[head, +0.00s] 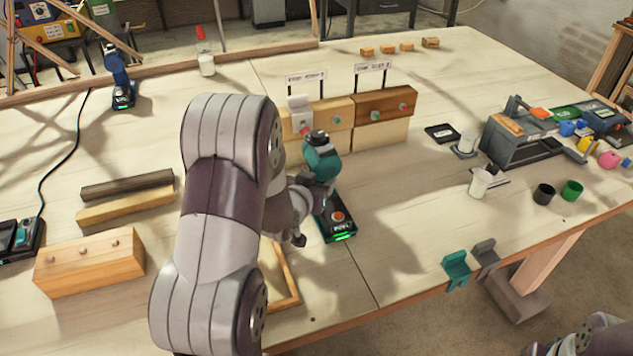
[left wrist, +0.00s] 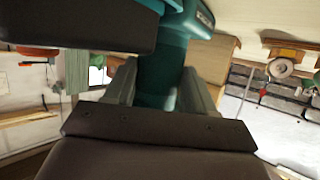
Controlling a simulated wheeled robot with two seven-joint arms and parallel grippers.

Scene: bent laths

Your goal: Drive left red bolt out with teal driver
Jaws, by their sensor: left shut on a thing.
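The driver's base (head: 338,222) has a green light. The left red bolt (head: 306,132) shows at the light block (head: 338,108), below a pale bracket. The driver's head is beside the bolt; I cannot tell whether they touch. My right gripper is out of view; only part of that arm shows at the lower right.
A darker block (head: 385,103) with bolts stands to the right. A blue driver (head: 117,75) stands at the back left. Laths (head: 125,205) and a wooden block (head: 90,262) lie at left.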

